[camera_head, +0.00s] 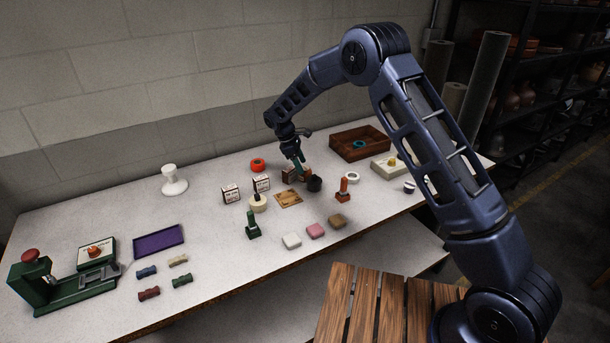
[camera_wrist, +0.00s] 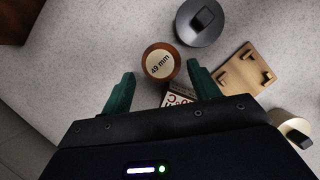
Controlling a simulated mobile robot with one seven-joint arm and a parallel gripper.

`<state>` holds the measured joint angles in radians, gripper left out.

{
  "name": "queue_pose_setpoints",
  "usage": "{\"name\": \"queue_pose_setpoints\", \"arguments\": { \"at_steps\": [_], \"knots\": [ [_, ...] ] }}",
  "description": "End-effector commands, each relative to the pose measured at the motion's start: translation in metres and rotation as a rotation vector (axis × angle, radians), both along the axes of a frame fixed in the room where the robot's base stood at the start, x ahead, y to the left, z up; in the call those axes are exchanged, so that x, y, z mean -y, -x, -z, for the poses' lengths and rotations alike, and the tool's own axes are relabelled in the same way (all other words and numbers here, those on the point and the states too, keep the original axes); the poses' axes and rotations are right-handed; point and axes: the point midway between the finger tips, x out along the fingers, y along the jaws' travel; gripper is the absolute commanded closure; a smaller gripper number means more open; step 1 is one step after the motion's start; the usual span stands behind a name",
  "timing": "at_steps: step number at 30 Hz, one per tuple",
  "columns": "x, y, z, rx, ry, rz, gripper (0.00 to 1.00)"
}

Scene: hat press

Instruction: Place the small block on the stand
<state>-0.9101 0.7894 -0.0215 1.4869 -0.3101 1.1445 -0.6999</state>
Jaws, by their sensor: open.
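A small round brown block (camera_wrist: 160,64) with a "49 mm" label on top stands between the two green fingers of my gripper (camera_wrist: 158,88) in the wrist view. Gaps show on both sides, so the fingers look apart from it. In the head view my gripper (camera_head: 299,166) points down at the block (camera_head: 304,173), which it partly hides. My gripper is open and empty. A white stand (camera_head: 174,182) with a wide foot and a round top stands upright at the back left of the table, well left of my gripper. Nothing shows on it.
A lettered box (camera_wrist: 177,98) is right beside the block. A dark knobbed disc (camera_wrist: 201,22), a wooden plate (camera_wrist: 241,72) and a cream knobbed piece (camera_head: 257,204) are close by. A wooden crate (camera_head: 358,146) is behind right. Two boxes (camera_head: 230,193) (camera_head: 261,183) stand towards the stand.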

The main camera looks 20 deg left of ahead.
Motion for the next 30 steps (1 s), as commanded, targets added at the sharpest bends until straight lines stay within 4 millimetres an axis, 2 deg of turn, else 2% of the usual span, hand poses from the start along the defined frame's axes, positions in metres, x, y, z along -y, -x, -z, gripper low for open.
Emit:
{"name": "queue_pose_setpoints", "arguments": {
  "at_steps": [6, 14, 21, 30],
  "knots": [
    [0.010, 0.000, 0.028, 0.000, 0.000, 0.000, 0.39],
    [0.013, -0.001, 0.032, 0.000, 0.000, 0.000, 0.39],
    [0.012, -0.001, 0.032, 0.000, -0.001, 0.000, 0.78],
    [0.012, -0.001, 0.027, 0.001, -0.002, 0.000, 0.78]
  ]
}}
